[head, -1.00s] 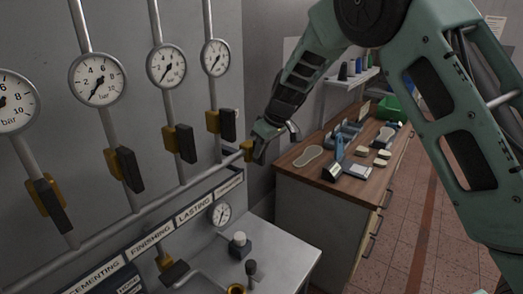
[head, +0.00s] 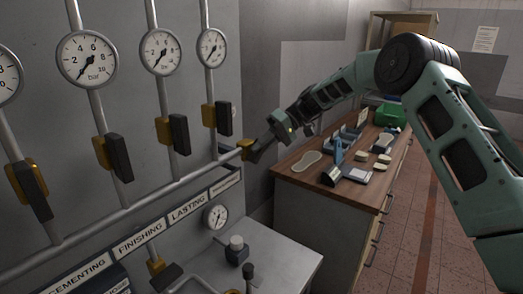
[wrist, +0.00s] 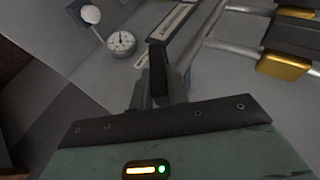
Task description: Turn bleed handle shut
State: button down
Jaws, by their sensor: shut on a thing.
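The bleed valve is a brass body (head: 245,147) at the right end of the long sloping pipe in the head view. Its dark handle (head: 254,154) sticks out to the right. My gripper (head: 264,145) reaches in from the right and is shut on this handle. In the wrist view the dark handle (wrist: 158,65) stands upright between the two fingers of my gripper (wrist: 157,92). The fingers hide part of the handle, and its exact angle to the pipe is hard to tell.
Several brass valves with black handles, such as one (head: 222,115), sit on upright pipes under gauges (head: 161,52) on the left. Below is a grey bench (head: 285,262) with a small gauge (head: 216,217). A wooden-topped workbench (head: 345,195) with shoe parts stands behind my gripper.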

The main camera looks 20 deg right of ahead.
jog(key=y, duration=0.1)
jog(key=g+y+b, duration=0.1)
jog(key=f+m+y+b, duration=0.1)
jog(key=shift+w+d+g+y, duration=0.15)
jog(key=shift+d+g+y, duration=0.15)
jog(key=shift+y, duration=0.1)
jog(key=shift+f+m+g+y+b, duration=0.15)
jog(key=shift+m+g+y+b, duration=0.4)
jog(key=shift+y+b, duration=0.75)
jog(key=shift+a, duration=0.1)
jog(key=c, duration=1.4)
grip_release()
jog(key=shift+o, duration=0.2)
